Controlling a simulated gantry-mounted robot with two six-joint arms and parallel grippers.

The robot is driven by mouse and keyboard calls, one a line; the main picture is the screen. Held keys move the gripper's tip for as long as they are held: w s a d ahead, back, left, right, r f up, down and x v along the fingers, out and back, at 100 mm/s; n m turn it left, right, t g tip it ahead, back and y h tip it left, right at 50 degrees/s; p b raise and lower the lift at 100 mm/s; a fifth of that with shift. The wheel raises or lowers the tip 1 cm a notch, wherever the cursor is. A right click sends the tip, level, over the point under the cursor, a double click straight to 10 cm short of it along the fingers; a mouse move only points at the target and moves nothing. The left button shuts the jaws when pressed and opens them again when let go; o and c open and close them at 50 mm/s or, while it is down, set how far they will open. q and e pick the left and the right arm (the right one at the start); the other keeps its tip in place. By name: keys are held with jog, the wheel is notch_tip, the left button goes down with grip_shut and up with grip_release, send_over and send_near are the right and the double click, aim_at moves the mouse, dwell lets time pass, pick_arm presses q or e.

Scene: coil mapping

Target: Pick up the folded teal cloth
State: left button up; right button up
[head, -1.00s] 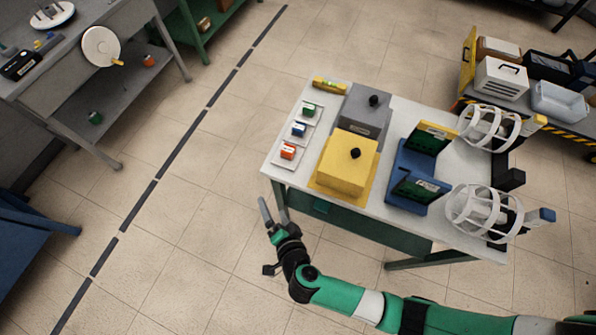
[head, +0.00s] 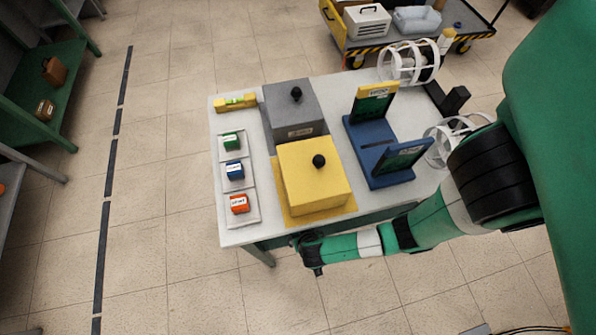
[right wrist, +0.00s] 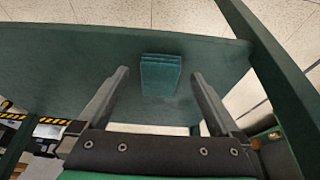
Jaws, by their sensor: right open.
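The folded teal cloth (right wrist: 161,75) shows in the right wrist view as a small layered stack on a dark green shelf (right wrist: 70,70). My right gripper (right wrist: 160,88) is open, with one finger on each side of the cloth's near end. Gaps show between the fingers and the cloth, and nothing is held. In the head view my right wrist (head: 310,252) is low at the table's front edge; its fingers cannot be made out. The cloth is hidden there. My left gripper is not in view.
The white table (head: 236,236) carries a yellow box (head: 312,180), a grey box (head: 292,112), a blue stand (head: 375,155) and small labelled blocks. Green frame bars (right wrist: 280,75) border the shelf in the right wrist view. Floor in front of the table is clear.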

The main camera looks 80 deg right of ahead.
jog(key=shift+w+d+b, duration=0.25)
jog(key=shift+w+d, duration=0.2)
jog(key=shift+d, duration=0.4)
jog(key=shift+w+d+b, duration=0.2)
jog(key=shift+w+d, duration=0.2)
jog(key=shift+d, duration=0.45)
jog(key=b+x, duration=0.4)
jog(key=x, duration=0.1)
jog(key=shift+d+f, duration=0.1)
jog(key=shift+d, duration=0.15)
jog(key=c, duration=1.2)
